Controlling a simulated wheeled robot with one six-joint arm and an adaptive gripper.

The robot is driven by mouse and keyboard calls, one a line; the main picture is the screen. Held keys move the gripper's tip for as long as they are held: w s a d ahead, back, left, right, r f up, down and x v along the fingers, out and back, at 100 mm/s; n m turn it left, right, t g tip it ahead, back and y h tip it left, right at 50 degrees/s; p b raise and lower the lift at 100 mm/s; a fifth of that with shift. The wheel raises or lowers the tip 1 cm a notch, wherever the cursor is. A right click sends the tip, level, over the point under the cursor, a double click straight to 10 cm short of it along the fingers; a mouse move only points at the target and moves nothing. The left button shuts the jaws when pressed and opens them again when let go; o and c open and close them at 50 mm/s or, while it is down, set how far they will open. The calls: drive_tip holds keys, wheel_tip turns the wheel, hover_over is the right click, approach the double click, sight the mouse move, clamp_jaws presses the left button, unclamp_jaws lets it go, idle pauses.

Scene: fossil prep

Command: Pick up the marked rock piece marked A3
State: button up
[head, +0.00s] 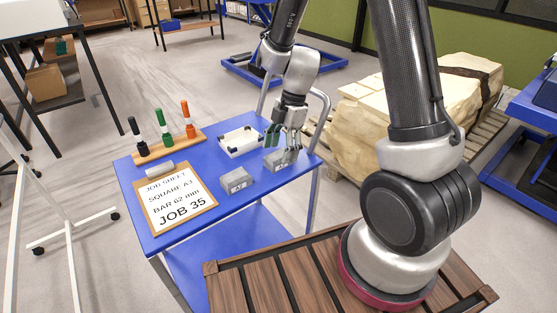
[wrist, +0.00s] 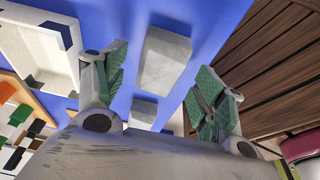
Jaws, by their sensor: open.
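A grey rock block (head: 237,182) sits on the blue cart with a small dark marking on its front face, too small to read surely. A second grey block (head: 280,158) sits behind it to the right, partly covered by my gripper; no marking can be read on it. My gripper (head: 283,138) is open above this second block. In the wrist view, a pale grey block (wrist: 165,60) shows in the gap between the green-padded fingers of my gripper (wrist: 162,68), with clear space on both sides. A smaller-looking grey block (wrist: 143,111) shows lower down.
On the blue cart (head: 190,226), a white tray (head: 240,147) stands just left of my gripper. A rack (head: 170,149) with black, green and orange-handled tools stands behind the job sheet (head: 172,205), which reads square A3. A large pale rock (head: 350,140) stands right of the cart.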

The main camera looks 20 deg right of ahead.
drive_tip(key=shift+x, duration=1.1)
drive_tip(key=shift+c, duration=0.2)
drive_tip(key=c, duration=1.3)
